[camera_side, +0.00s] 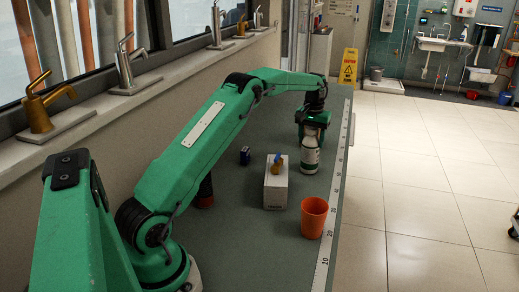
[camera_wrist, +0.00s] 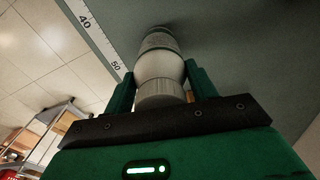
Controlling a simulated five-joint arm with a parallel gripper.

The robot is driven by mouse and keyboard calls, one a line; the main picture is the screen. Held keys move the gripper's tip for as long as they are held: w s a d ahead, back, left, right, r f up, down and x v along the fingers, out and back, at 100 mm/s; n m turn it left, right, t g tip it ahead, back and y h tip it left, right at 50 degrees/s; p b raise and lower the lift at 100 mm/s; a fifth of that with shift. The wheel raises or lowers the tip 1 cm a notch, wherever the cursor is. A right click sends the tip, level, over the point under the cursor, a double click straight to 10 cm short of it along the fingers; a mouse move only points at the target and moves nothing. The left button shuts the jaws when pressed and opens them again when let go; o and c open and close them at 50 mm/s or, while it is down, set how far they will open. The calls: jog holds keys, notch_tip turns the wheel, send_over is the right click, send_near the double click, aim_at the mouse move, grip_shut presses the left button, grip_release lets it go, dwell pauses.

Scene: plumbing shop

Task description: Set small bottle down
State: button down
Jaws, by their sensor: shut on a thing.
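The small bottle (camera_side: 310,157) is white with a darker band. My gripper (camera_side: 313,130) is shut on its upper part, at the far right of the bench in the side view. The bottle looks upright, with its base at or just above the bench top; I cannot tell whether it touches. In the wrist view the bottle (camera_wrist: 160,65) sits between the two green fingers of my gripper (camera_wrist: 160,85), close to the ruler strip (camera_wrist: 100,45).
An orange cup (camera_side: 314,218) stands near the bench's right edge. A white box (camera_side: 275,190) with a brass valve (camera_side: 277,164) on it stands left of the cup. A small blue item (camera_side: 245,155) lies farther left. The bench (camera_side: 258,245) is bare in front of the box.

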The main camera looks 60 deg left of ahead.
jog(key=shift+c, duration=2.4)
grip_release()
jog(key=shift+f, duration=0.1)
jog(key=shift+s+d+r, duration=0.1)
jog(key=shift+r, duration=3)
jog(key=shift+s+d+r, duration=0.1)
jog(key=shift+r, duration=2.95)
